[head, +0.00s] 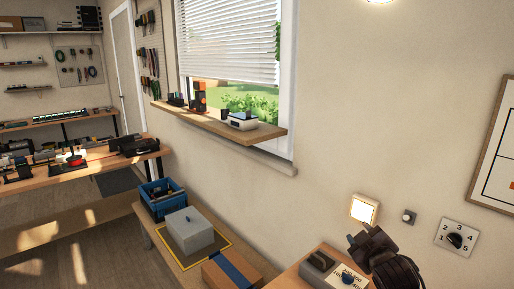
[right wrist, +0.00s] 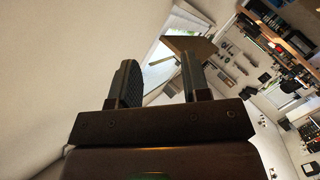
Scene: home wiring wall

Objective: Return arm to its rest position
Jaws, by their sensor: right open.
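My right gripper (head: 365,243) shows at the lower right of the head view, dark brown, in front of the wall and above a wooden surface. In the right wrist view its two fingers (right wrist: 158,82) stand apart with nothing between them. My left gripper is in neither view. The gripper appears apart from the dial plate; contact with the lit switch cannot be seen.
A grey device (head: 318,262) sits on the wooden surface below the gripper. A cardboard box (head: 226,272), a grey box (head: 190,230) and a blue crate (head: 181,203) stand on a bench to the left. A window sill (head: 262,135) juts from the wall. A framed board (head: 484,170) hangs at right.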

